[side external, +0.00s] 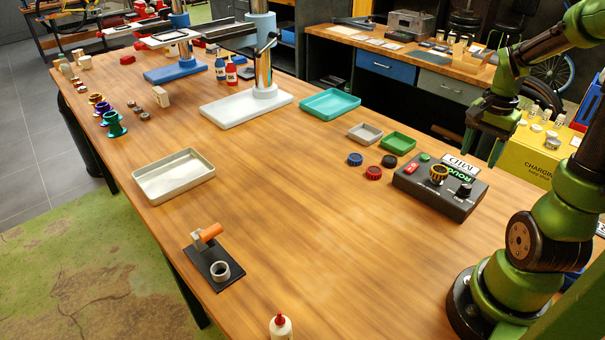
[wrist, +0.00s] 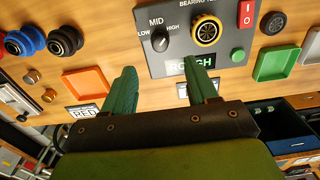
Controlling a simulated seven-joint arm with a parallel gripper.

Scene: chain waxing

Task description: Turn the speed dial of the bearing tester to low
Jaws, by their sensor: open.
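The bearing tester (side external: 425,196) is a dark grey box near the table's right edge; its panel (wrist: 185,62) shows in the wrist view. Its black speed dial (wrist: 160,40) sits among the LOW, MID and HIGH marks, and also shows in the side view (side external: 464,190). I cannot tell for sure which mark it points at. A larger yellow-ringed black knob (wrist: 207,31) is beside it. My gripper (side external: 482,150) is open and empty, above and behind the tester. In the wrist view its green fingers (wrist: 168,62) are below the dial, apart from it.
The panel also has a red switch (wrist: 246,13), a green button (wrist: 238,54) and a ROUGH display (wrist: 190,64). Green (side external: 398,143) and grey (side external: 365,132) trays and several small round parts (side external: 373,173) lie beside the tester. The table's middle is clear.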

